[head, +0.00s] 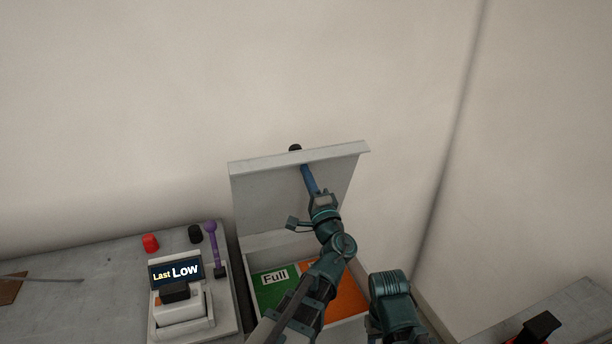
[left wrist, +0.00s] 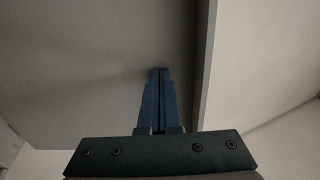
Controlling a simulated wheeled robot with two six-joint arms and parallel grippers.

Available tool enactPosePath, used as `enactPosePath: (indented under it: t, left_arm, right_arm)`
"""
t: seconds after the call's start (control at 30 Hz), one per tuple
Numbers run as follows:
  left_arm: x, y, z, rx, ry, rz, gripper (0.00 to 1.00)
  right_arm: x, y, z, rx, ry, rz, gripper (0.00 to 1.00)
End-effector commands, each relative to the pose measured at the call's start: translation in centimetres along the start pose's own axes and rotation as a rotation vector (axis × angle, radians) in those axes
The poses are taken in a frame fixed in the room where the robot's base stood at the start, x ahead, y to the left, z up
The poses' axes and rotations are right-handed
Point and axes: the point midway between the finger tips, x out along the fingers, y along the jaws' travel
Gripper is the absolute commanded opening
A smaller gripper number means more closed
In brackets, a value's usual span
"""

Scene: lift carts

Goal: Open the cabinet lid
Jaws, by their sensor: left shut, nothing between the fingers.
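The grey cabinet lid (head: 262,190) stands raised and steep above the cabinet in the head view, with its inner side facing me. A dark knob shows at its top edge. The open cabinet (head: 247,243) below holds a green panel marked "Full" and an orange panel. My left gripper (head: 305,170) is shut and empty, with its blue fingertips at the inner face of the lid near the top edge. In the left wrist view the shut fingers (left wrist: 161,75) point at the lid's grey surface (left wrist: 90,70), close to its edge. I cannot tell whether they touch. My right gripper is not in view.
A device (head: 176,290) with a screen reading "Last Low" stands left of the cabinet. Near it are a red knob (head: 150,243), a black knob (head: 195,234) and a purple lever (head: 214,250). A wall rises close behind. Another grey surface (head: 570,320) lies at the lower right.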

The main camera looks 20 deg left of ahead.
Motion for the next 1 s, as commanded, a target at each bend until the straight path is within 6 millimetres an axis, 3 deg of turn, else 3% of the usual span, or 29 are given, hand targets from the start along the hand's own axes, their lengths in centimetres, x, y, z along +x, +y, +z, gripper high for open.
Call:
enactPosePath:
  t: [0.13,0.4,0.53,1.0]
  left_arm:
    - [0.9,-0.2,-0.1,0.0,-0.001,0.0,0.0]
    - [6.5,-0.8,-0.1,0.001,-0.002,0.079,0.0]
    - [8.7,0.1,-0.2,0.001,-0.002,0.1,0.0]
    - [9.4,0.4,0.0,0.0,0.0,0.099,0.0]
  right_arm:
    - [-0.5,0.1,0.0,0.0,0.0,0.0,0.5]
    - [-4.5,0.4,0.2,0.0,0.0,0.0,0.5]
    - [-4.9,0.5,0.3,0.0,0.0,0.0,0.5]
    - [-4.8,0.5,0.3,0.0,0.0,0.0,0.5]
